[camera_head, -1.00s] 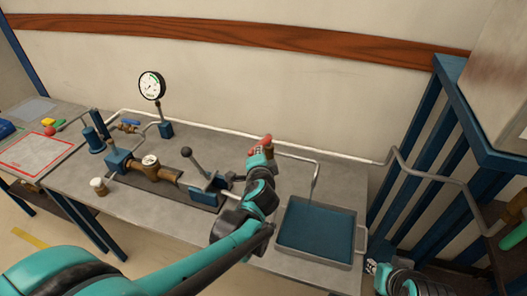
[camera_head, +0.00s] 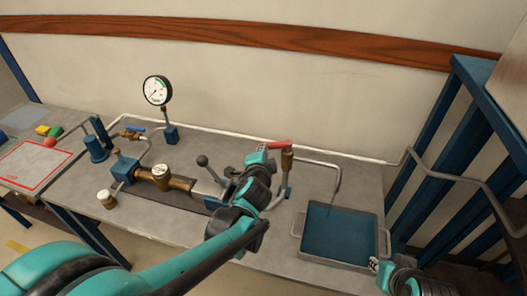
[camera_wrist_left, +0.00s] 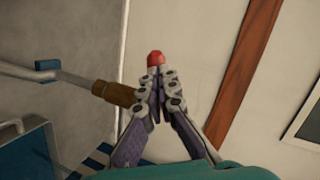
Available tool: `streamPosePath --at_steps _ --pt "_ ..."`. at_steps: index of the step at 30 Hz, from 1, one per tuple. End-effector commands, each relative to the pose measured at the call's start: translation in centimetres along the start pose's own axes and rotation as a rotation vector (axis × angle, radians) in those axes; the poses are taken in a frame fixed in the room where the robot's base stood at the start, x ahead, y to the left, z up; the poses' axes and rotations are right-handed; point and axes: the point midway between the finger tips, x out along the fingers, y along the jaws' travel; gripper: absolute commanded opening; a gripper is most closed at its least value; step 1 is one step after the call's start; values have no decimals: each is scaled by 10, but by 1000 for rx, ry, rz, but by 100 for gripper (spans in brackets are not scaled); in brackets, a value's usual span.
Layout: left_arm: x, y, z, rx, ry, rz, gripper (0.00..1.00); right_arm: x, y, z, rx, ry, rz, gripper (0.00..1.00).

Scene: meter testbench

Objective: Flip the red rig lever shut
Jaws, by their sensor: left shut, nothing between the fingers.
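The red rig lever (camera_head: 279,144) sits on top of an upright brass valve (camera_head: 287,160) right of the bench's middle. In the head view it lies roughly level and points left from the valve. My left gripper (camera_head: 263,150) is shut and empty beside the valve, close to the lever's left end. In the left wrist view the red lever end (camera_wrist_left: 155,58) shows just beyond the closed fingertips (camera_wrist_left: 157,74); contact is unclear. The brass valve (camera_wrist_left: 117,93) is left of the fingers there. My right gripper (camera_head: 374,265) is at the lower right, partly visible, its opening unclear.
A blue tray (camera_head: 338,235) stands right of the valve, under a bent pipe. Left are a black-knobbed lever (camera_head: 203,161), a brass meter (camera_head: 162,171), a dial gauge (camera_head: 156,90) and a blue-handled valve (camera_head: 134,129). A blue frame (camera_head: 452,150) stands at the right.

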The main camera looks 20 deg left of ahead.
Motion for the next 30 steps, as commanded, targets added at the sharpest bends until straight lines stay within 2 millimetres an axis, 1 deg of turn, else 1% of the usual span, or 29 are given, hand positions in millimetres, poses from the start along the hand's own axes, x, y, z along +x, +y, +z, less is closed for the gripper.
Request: streamPosePath --at_steps 6,15,22,30 --pt "13 -6 6 -2 -4 -1 0 2 0 1 0 0 0 26" --pt "30 -14 10 -1 -2 -1 0 4 0 3 0 0 0 26" --pt "36 -16 10 -1 -1 0 0 4 0 3 0 0 0 26" --pt "39 -18 10 -1 -1 -1 0 4 0 3 0 0 0 26"
